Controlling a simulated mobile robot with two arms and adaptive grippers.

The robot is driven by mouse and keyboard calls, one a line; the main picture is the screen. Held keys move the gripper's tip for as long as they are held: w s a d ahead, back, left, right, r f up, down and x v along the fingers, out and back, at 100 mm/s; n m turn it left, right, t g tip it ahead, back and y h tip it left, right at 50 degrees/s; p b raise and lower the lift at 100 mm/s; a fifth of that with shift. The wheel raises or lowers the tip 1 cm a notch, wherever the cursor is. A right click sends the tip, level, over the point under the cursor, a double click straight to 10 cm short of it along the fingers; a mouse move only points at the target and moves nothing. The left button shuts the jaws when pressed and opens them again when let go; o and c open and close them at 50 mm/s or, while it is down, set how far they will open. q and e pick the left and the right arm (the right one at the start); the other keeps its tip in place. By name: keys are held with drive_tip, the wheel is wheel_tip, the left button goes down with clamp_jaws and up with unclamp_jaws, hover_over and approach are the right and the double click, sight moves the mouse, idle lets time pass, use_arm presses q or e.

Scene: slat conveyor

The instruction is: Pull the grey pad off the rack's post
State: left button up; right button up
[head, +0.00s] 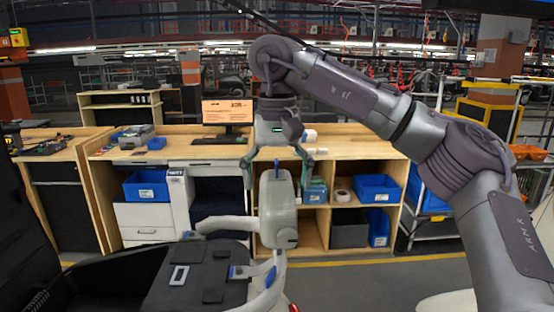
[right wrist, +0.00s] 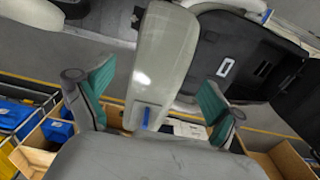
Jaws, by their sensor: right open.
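The grey pad (head: 278,210) is a long, pale, rounded block standing upright in the middle of the head view. It sits at the top of the post (head: 272,291), a light curved tube of the rack. My right gripper (head: 277,178) comes down from above with its green-padded fingers open, one on each side of the pad's upper end. In the right wrist view the pad (right wrist: 163,62) runs between the open fingers (right wrist: 157,88), with a visible gap on both sides. The pad hides how it joins the post. My left gripper is not in view.
The rack's black panel (head: 195,275) and pale tubes lie below and left of the pad. Behind stands a wooden workbench (head: 345,146) with a monitor (head: 227,112) and blue bins (head: 376,188). Open grey floor (head: 380,283) lies right of the pad.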

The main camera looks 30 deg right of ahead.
sight(278, 211)
wheel_tip(278, 211, down, 5)
drive_tip(key=shift+s+f+p, duration=0.15)
drive_tip(key=shift+f+p, duration=0.05)
drive_tip(key=shift+p, duration=0.45)
drive_tip(key=shift+f, duration=0.8)
drive_tip(key=shift+c, duration=0.4)
drive_tip(key=c, duration=1.3)
drive_tip(key=o, duration=0.7)
drive_tip(key=shift+c, duration=0.2)
drive_tip(key=c, duration=0.5)
drive_tip(key=shift+r, duration=0.15)
drive_tip(key=shift+r+p, duration=0.1)
drive_tip(key=shift+p, duration=0.2)
